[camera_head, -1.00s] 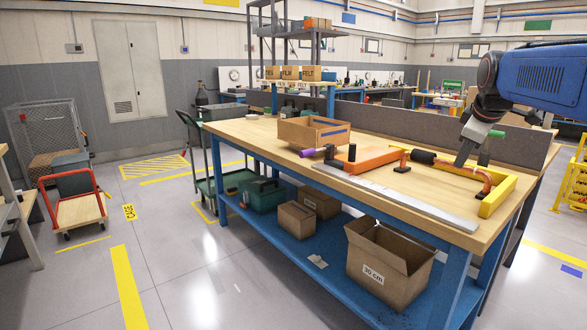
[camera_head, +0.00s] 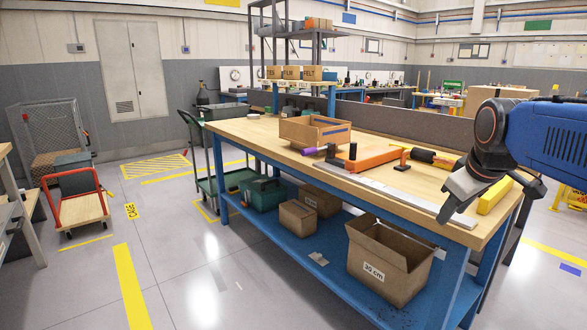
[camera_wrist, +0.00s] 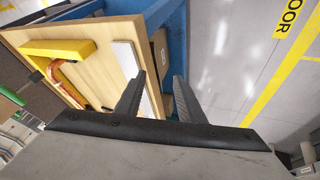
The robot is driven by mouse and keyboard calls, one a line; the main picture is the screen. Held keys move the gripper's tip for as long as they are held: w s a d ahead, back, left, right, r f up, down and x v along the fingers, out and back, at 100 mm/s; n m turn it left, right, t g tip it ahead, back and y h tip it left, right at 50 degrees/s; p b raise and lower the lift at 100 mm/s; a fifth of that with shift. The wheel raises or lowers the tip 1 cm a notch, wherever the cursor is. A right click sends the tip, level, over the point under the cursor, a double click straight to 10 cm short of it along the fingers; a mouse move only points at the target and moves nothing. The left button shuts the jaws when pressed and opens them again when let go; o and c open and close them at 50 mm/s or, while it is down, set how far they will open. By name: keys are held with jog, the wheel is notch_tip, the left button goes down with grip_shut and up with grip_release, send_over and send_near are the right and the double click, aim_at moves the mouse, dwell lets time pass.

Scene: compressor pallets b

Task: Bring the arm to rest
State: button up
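My arm comes in from the right in the head view. My gripper (camera_head: 445,212) points down and left in front of the workbench's near right corner, at the metal strip (camera_head: 385,184) along the bench edge. In the wrist view, the two dark fingers of my gripper (camera_wrist: 158,82) stand apart with nothing between them. The bench top, the end of the pale strip and the blue bench frame show behind them. My gripper and arm hide part of the yellow bracket (camera_head: 494,196) in the head view.
The workbench (camera_head: 235,132) carries an open carton (camera_head: 314,131), an orange fixture (camera_head: 371,157) and a yellow-and-black piece (camera_head: 433,158). The wrist view shows the yellow bracket (camera_wrist: 60,49) and a copper-coloured pipe (camera_wrist: 67,85). Cartons (camera_head: 387,262) stand on the lower shelf.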

jog(key=s+a+f+m, duration=0.2)
jog(key=s+a+f, duration=0.1)
jog(key=s+f, duration=0.5)
jog(key=s+a+f+m+g+y, duration=0.1)
jog(key=s+a+f+m, duration=0.2)
jog(key=s+f, duration=0.6)
jog(key=shift+s+a, duration=0.45)
jog(key=shift+s, duration=0.6)
